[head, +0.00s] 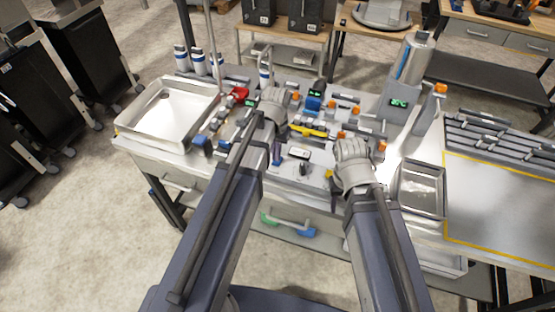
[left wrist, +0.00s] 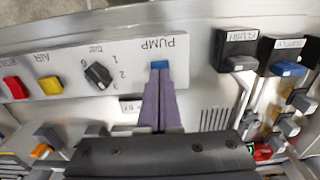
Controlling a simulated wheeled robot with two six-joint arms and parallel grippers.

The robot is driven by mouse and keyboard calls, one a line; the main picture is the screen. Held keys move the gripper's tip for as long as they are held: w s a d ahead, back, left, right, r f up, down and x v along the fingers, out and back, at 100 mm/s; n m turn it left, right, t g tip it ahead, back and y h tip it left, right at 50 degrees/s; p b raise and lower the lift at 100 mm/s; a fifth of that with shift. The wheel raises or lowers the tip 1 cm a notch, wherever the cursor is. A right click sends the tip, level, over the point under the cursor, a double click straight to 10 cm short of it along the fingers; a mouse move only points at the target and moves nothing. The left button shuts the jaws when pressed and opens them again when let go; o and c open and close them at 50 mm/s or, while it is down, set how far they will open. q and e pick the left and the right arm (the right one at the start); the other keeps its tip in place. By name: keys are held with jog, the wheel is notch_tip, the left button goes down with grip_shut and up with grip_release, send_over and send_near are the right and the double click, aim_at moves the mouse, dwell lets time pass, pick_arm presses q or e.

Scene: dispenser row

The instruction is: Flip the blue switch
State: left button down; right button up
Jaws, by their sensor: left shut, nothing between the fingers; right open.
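The small blue switch (left wrist: 160,65) sits on a light metal panel under the word PUMP, which appears upside down in the left wrist view. My left gripper (left wrist: 161,80) is shut and empty, its purple fingertips at the near edge of the switch; I cannot tell whether they touch it. The fingertips hide part of the switch.
On the same panel are a black knob (left wrist: 98,75), a yellow button (left wrist: 50,85) and a red button (left wrist: 15,87). A metal tray (head: 165,112) is at the bench's left.

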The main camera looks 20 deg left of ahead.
aim_at(277, 163)
pick_arm(q)
jog(key=shift+f+b, duration=0.85)
jog(key=shift+f, duration=0.05)
dwell(0.5)
jog(key=shift+r, duration=0.1)
notch_tip(277, 163, up, 7)
jog(key=p, duration=0.7)
dwell(0.3)
jog(key=shift+s+d+f, duration=0.15)
jog(key=shift+f, duration=0.05)
jog(key=s+d+f+m+y+b, duration=0.1)
jog(key=s+d+f+b, duration=0.4)
jog(key=s+d, duration=0.5)
jog(key=s+m, duration=0.1)
jog(key=s, duration=0.1)
jog(key=shift+s+d+f+m+b, duration=0.2)
jog(key=shift+s+m+b, duration=0.2)
